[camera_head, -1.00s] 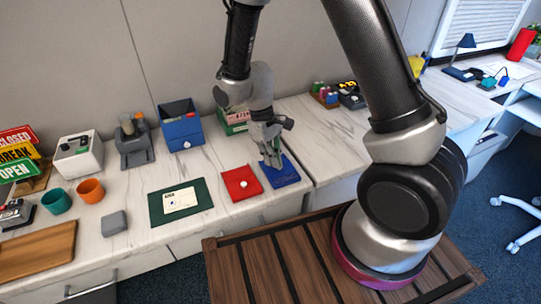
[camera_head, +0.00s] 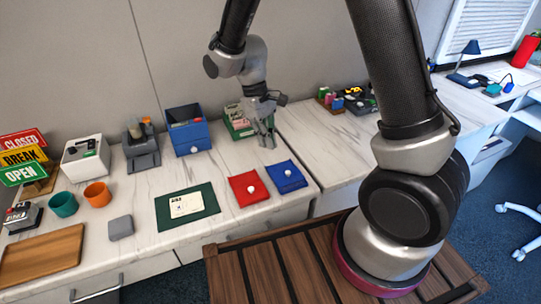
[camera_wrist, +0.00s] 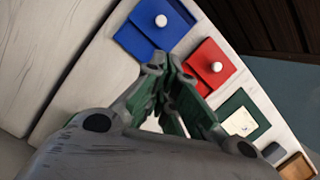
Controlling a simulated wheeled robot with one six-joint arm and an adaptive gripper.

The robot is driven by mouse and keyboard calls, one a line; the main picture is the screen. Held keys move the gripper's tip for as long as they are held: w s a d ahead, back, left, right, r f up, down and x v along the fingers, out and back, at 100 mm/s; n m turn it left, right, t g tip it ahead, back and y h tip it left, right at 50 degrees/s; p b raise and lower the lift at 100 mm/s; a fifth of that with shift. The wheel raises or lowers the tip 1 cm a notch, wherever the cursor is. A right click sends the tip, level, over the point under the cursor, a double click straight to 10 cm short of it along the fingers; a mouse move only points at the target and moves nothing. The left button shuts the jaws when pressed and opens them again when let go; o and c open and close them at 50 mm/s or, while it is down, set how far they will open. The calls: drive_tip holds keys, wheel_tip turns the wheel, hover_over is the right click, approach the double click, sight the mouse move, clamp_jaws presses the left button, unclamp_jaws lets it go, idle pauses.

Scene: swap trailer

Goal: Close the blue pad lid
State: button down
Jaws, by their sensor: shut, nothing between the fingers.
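The blue pad (camera_head: 286,177) lies flat on the white counter near its front edge, with a white knob on its lid. In the wrist view the blue pad (camera_wrist: 158,24) is at the top, its lid lying flat or nearly so. The red pad (camera_head: 249,188), also with a white knob, lies just left of it; it also shows in the wrist view (camera_wrist: 210,66). My gripper (camera_head: 268,144) is shut and empty, above the counter behind the two pads and apart from both. Its fingers also show in the wrist view (camera_wrist: 167,65).
A green box (camera_head: 238,124) stands close behind my gripper. A blue bin (camera_head: 188,139) stands to its left. A dark green mat (camera_head: 187,207) with a white card lies left of the red pad. The counter around the pads is clear.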

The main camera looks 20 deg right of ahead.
wheel_tip(320, 180, up, 3)
hover_over(280, 172)
drive_tip(key=w+a, duration=0.3)
drive_tip(key=w, duration=0.1)
drive_tip(key=f, duration=0.9)
drive_tip(key=shift+w+d+f, duration=0.1)
drive_tip(key=shift+d, duration=0.1)
drive_tip(key=shift+s+d+f, duration=0.15)
drive_tip(key=shift+s+d, duration=0.2)
drive_tip(key=shift+s, duration=0.15)
drive_tip(key=shift+s+d+f, duration=0.15)
drive_tip(key=shift+s+d, duration=0.15)
drive_tip(key=shift+s, duration=0.2)
drive_tip(key=shift+s+d+f, duration=0.25)
drive_tip(key=shift+s+d, duration=0.1)
drive_tip(key=shift+s, duration=0.25)
